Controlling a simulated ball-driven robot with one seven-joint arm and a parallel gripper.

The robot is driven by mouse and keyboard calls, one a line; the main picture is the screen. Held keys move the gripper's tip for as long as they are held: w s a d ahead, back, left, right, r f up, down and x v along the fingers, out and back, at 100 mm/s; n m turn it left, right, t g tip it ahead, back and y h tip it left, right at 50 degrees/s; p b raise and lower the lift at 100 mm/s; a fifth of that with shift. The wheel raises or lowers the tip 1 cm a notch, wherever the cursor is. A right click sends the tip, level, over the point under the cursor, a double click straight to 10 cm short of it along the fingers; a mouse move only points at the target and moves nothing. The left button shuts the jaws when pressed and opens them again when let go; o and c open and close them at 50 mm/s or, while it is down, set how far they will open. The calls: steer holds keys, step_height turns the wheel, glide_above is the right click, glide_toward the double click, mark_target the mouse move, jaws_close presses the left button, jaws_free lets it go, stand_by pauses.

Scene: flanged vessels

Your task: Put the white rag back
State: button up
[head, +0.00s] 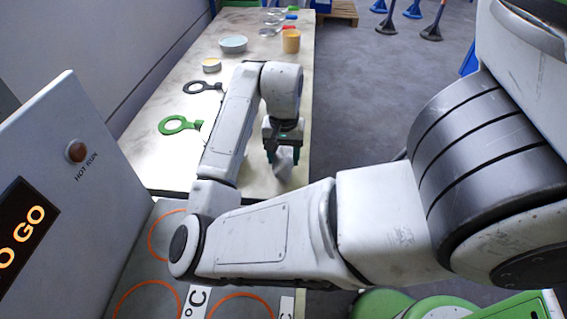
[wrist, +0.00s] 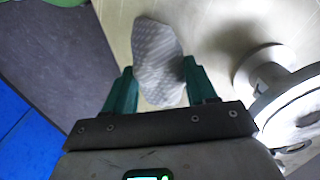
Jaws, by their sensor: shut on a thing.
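The white rag (wrist: 157,55) is a patterned, pale grey-white cloth between the two green fingers of my gripper (wrist: 160,86) in the wrist view. My gripper is shut on it. In the head view my gripper (head: 283,135) points down near the right edge of the pale table (head: 165,165), and the rag (head: 284,165) hangs below its fingers. I cannot tell whether the rag's lower end touches the table.
A grey flanged metal piece (wrist: 285,95) stands close right of my gripper in the wrist view. The table holds a green ring-ended tool (head: 180,125), a black one (head: 203,87), a tin (head: 211,65), a bowl (head: 233,44) and a yellow cup (head: 291,41). An orange-ringed plate (head: 150,275) lies nearer.

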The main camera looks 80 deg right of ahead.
mark_target(284, 157)
steer(key=shift+f, duration=1.55)
steer(key=shift+f, duration=0.15)
steer(key=o, duration=0.9)
steer(key=shift+o, duration=0.2)
step_height(284, 157, up, 12)
steer(key=shift+r+p, duration=0.2)
steer(key=shift+p, duration=0.7)
